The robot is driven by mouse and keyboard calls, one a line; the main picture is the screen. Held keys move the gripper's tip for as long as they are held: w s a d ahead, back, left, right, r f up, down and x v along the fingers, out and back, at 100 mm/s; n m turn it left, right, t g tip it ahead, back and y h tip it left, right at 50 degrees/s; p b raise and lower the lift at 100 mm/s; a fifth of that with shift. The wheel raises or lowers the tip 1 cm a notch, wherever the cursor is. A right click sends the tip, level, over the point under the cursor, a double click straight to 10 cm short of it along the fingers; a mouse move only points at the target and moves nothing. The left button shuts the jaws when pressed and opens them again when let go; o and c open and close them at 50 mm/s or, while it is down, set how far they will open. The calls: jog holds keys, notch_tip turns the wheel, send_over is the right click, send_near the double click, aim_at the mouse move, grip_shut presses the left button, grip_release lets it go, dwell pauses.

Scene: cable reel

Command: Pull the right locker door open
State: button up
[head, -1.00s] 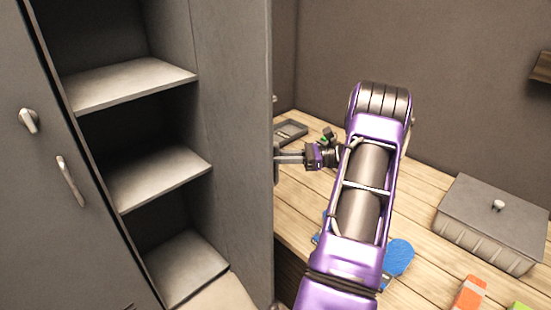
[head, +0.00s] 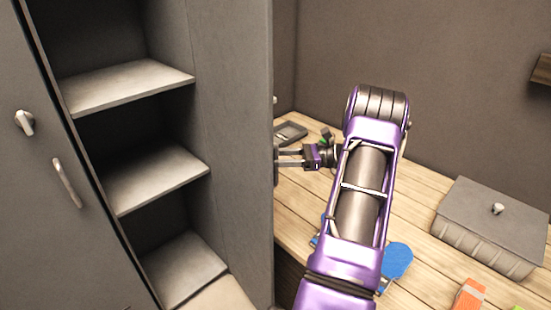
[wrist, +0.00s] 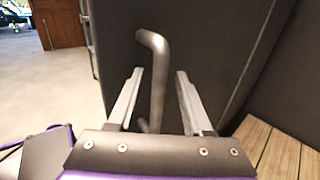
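The right locker door (head: 238,150) stands swung open, its inner face toward the head camera beside the bare shelves. Its outer face (wrist: 215,45) fills much of the wrist view. The door's bar handle (wrist: 157,80) stands between my fingers in the wrist view, closer to the left finger, with gaps on both sides. My gripper (head: 280,158) is open around the handle on the door's outer side. In the head view the door edge hides the handle and my fingertips.
The locker's left door (head: 70,250) is shut, with a latch knob (head: 25,122) and a bar handle (head: 67,183). A wooden bench (head: 415,215) on the right carries a lidded grey box (head: 490,225), a blue object (head: 398,260) and an orange block (head: 468,295).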

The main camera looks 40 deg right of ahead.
jog(key=shift+s+d, duration=0.1)
jog(key=shift+s, duration=0.05)
jog(key=v, duration=1.7)
jog(key=shift+b, duration=0.4)
